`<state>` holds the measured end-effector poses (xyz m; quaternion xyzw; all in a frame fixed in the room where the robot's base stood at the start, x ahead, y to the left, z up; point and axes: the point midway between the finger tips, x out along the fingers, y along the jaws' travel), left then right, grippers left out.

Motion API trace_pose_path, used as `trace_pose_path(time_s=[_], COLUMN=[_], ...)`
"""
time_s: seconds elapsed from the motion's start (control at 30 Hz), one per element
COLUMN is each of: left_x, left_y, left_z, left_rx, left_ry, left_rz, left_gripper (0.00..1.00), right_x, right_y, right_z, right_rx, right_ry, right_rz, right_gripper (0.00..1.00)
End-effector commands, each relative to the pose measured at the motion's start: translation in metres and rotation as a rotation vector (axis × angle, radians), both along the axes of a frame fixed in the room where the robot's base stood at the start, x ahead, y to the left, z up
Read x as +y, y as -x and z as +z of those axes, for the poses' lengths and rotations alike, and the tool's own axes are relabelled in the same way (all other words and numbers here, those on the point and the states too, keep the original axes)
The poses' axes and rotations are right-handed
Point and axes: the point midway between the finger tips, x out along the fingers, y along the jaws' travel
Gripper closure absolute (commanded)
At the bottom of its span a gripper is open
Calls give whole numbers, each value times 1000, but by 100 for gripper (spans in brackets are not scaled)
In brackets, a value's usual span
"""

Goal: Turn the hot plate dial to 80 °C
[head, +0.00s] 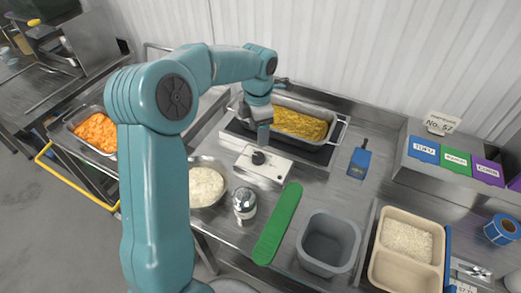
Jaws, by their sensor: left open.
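The hot plate (236,131) is a dark, flat unit on the steel counter, with a metal pan of yellow food on top. At its front is a pale control panel (272,172) with a black dial (258,158). My left arm reaches over from the left, and my left gripper (263,143) points down just above the dial, very close to it. It is open, with no object visible in it. I cannot tell whether it touches the dial. The dial's setting is too small to read. My right gripper is not in view.
A bowl of rice (206,187), a metal shaker (244,203), a green strip (278,224) and a grey tub (328,243) stand in front of the hot plate. A blue device (359,160) lies to its right. A divided tray with rice (403,241) is at right.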

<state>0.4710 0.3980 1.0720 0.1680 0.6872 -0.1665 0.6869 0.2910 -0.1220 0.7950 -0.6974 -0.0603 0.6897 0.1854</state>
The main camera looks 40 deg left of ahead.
Motion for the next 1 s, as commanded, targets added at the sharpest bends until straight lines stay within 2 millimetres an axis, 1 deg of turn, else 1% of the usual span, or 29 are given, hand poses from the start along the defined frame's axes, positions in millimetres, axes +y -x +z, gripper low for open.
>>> trace_pose_path(time_s=[0.03,0.2,0.3,0.4,0.5,0.6,0.87,0.9,0.97,1.0], left_x=[0,-2,-1,-1,-1,-1,-1,-1,-1,-1], left_y=[1,1,0,-2,-3,-3,-4,-4,-4,-4], left_z=[-11,-51,-71,-86,-96,-101,-103,-102,-102,-102], left_rx=[7,7,5,3,3,1,0,0,0,0], left_ry=[1,3,2,2,1,0,0,0,0,0], left_rz=[-1,-1,-1,0,-1,-1,-1,-1,-1,-1], left_gripper=[32,32,32,32,32,32,32,45,65,78], right_x=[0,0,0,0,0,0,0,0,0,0], right_y=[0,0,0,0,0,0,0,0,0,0], right_z=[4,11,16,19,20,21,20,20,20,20], right_rx=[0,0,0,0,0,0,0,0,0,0], right_ry=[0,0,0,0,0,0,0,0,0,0], right_rz=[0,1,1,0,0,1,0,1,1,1], right_gripper=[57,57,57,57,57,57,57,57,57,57])
